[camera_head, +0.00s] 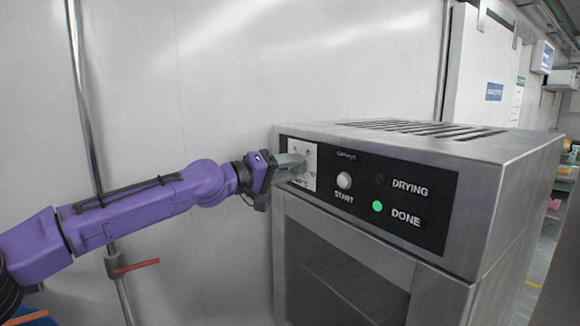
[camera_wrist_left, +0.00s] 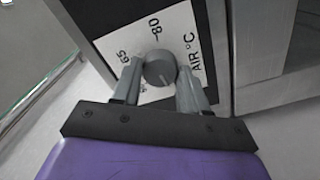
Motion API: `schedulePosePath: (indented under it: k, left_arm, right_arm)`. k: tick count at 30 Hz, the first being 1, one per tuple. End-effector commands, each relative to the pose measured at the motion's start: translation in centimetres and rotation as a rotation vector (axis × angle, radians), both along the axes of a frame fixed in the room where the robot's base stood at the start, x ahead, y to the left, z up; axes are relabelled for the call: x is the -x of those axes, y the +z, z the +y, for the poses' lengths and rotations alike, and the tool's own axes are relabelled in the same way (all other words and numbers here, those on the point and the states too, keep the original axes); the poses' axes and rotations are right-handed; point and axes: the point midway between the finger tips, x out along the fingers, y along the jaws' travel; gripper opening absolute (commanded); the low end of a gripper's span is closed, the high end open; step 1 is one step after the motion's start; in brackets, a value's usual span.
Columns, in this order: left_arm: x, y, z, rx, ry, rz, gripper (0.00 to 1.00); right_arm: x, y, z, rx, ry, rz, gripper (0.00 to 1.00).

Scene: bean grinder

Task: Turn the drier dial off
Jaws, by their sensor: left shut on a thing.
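The drier (camera_head: 505,160) is a steel box with a dark control panel (camera_head: 425,222). Its dial (camera_wrist_left: 160,68) is a round grey knob on a white plate (camera_wrist_left: 188,25) marked 65, 80 and AIR °C in the left wrist view. My left gripper (camera_head: 295,168) reaches the panel's left end in the head view, and it largely hides the dial there. In the left wrist view its two fingers (camera_wrist_left: 160,82) are on either side of the dial, shut on it. My right gripper is not in view.
The panel also has a white START button (camera_head: 344,180), a lit green DONE light (camera_head: 377,206) and an unlit DRYING light (camera_head: 380,179). A vertical pipe with a red-handled valve (camera_head: 113,264) stands behind my left arm. A pale wall is behind.

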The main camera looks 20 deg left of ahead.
Motion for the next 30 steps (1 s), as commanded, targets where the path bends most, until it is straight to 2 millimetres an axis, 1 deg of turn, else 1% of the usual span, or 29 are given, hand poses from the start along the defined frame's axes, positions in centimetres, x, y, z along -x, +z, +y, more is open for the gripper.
schedulePosePath:
  k: [1, 9, 24, 25, 26, 27, 30]
  left_arm:
    - [0.03, -0.36, -0.22, 0.011, -0.006, 0.019, 0.13]
    - [0.01, -0.45, -0.2, 0.077, -0.005, 0.071, 0.13]
    - [0.02, -0.53, -0.21, 0.091, -0.005, 0.082, 0.13]
    - [0.02, -0.53, -0.21, 0.091, -0.005, 0.082, 0.47]
    - [0.02, -0.52, -0.2, 0.09, -0.005, 0.081, 0.56]
    - [0.02, -0.49, -0.19, 0.09, -0.005, 0.081, 0.69]
    - [0.01, -0.35, -0.13, 0.091, -0.003, 0.08, 0.69]
  right_arm:
    - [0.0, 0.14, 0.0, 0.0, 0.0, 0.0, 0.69]
    - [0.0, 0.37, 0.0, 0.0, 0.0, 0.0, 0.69]
    - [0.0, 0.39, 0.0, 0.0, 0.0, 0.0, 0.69]
    - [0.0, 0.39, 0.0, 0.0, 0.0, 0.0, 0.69]
    - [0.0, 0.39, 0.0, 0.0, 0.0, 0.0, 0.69]
    - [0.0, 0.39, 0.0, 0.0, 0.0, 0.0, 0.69]
    - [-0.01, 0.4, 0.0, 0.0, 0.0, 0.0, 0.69]
